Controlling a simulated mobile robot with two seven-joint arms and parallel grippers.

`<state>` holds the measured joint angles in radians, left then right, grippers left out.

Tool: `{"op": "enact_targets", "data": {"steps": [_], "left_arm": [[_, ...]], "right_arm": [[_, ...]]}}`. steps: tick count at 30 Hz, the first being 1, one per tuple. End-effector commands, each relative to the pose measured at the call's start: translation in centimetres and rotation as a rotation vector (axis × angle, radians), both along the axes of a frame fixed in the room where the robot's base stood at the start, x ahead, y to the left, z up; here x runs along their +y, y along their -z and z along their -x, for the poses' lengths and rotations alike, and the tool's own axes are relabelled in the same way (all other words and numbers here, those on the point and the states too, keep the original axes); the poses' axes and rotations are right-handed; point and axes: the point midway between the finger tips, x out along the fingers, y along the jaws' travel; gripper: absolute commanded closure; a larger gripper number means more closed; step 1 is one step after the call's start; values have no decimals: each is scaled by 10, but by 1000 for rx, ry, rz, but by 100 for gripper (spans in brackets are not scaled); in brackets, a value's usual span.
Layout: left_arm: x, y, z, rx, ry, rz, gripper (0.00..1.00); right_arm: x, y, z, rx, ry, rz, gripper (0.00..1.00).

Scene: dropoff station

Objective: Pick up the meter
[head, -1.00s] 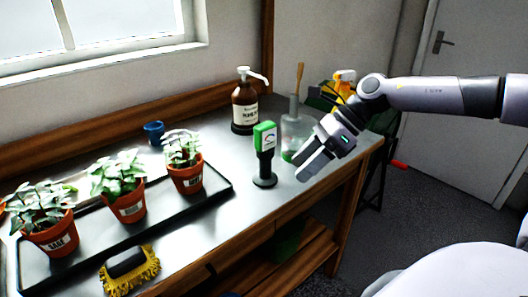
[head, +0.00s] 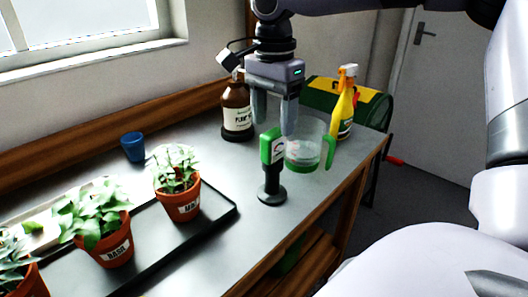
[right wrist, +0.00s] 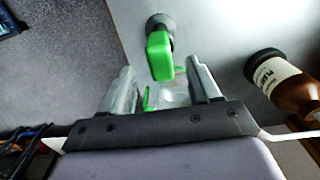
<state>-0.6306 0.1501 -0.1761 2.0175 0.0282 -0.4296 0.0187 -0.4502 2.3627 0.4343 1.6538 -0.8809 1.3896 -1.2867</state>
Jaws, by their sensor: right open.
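The meter (head: 272,150) has a green head on a black stem and a round black base. It stands upright on the grey bench top, right of the plant tray. My right gripper (head: 274,130) points down over it, its two fingers apart and empty, with the tips near the height of the green head. In the right wrist view the green head of the meter (right wrist: 160,55) shows just beyond and between the open fingers (right wrist: 161,82). I cannot tell whether a finger touches it. My left gripper is not in view.
A clear jug with a green handle (head: 328,150) stands close right of the meter. A brown pump bottle (head: 237,108) and a yellow spray bottle (head: 343,108) stand behind. Potted plants sit on a black tray (head: 222,212) at left. A blue cup (head: 133,147) stands further back.

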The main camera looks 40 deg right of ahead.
Motion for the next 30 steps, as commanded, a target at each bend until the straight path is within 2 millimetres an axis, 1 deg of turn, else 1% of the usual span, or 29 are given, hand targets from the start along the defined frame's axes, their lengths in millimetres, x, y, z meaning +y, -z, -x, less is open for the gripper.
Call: {"op": "enact_targets", "data": {"steps": [1, 4, 12, 15, 22, 23, 24, 26, 27, 28, 30], "left_arm": [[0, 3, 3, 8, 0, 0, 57], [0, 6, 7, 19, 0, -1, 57], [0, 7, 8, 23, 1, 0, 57], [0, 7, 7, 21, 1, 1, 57], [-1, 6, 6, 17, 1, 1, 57], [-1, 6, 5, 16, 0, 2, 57], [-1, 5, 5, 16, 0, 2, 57], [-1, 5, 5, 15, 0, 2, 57], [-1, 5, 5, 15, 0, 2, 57], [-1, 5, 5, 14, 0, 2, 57], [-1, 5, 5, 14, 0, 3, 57]], "right_arm": [[0, 7, 0, 3, 0, -1, 38], [0, 18, 0, 3, 1, -2, 38], [-2, 57, -3, 2, 2, -3, 38], [-2, 63, -3, 0, 3, -3, 38], [-2, 64, -3, -1, 3, -3, 38], [-2, 64, -3, -1, 3, -3, 48], [-2, 64, -3, -1, 3, -3, 61], [-2, 64, -3, -1, 3, -3, 81], [-2, 64, -3, -1, 3, -3, 94], [-2, 64, -3, -1, 3, -3, 96], [-2, 64, -3, -2, 3, -3, 96]]}}
